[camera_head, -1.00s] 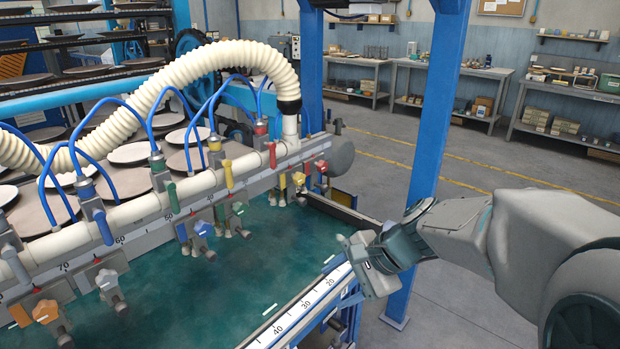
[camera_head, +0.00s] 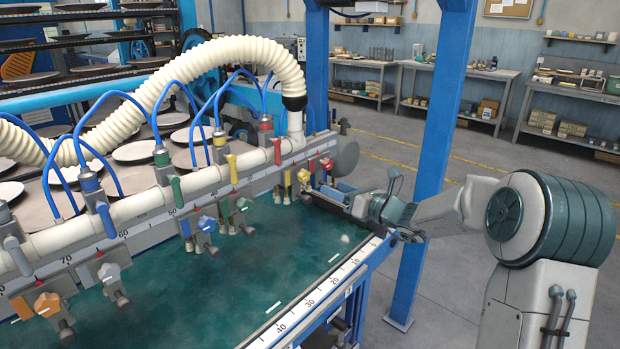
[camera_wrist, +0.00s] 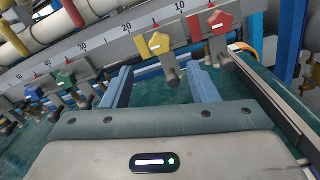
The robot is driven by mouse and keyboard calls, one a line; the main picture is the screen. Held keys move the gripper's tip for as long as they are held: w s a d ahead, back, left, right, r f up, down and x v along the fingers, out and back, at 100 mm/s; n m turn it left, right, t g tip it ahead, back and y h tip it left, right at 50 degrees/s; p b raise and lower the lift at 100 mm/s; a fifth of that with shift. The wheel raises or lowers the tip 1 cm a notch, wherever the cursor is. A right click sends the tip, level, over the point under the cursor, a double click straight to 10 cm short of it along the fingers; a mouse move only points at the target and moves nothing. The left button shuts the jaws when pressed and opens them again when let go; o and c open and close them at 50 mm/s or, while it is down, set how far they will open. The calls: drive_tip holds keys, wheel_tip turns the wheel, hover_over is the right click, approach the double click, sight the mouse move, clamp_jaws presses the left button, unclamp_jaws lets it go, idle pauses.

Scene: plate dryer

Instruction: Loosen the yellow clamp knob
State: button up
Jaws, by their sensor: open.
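The yellow clamp knob (camera_head: 304,176) is a star-shaped knob with a white mark, on the clamp near the right end of the ruled rail. It also shows in the wrist view (camera_wrist: 155,45), above and between my fingertips. My gripper (camera_wrist: 161,72) is open and empty, its two blue fingers standing either side of the clamp's grey lower stem. In the head view my gripper (camera_head: 322,190) is just right of the yellow knob, over the tray's far end. No contact with the knob shows; the exact gap is hard to judge.
A red knob (camera_wrist: 220,20) sits close right of the yellow one. Green (camera_wrist: 66,77) and blue knobs (camera_head: 207,223) are further left. The ruled rail (camera_head: 140,218) runs behind them. The green tray surface (camera_head: 260,270) is clear. A blue post (camera_head: 432,130) stands behind my arm.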

sight(307, 177)
drive_tip(key=p+x, duration=0.1)
drive_tip(key=x, duration=0.9)
drive_tip(key=c, duration=1)
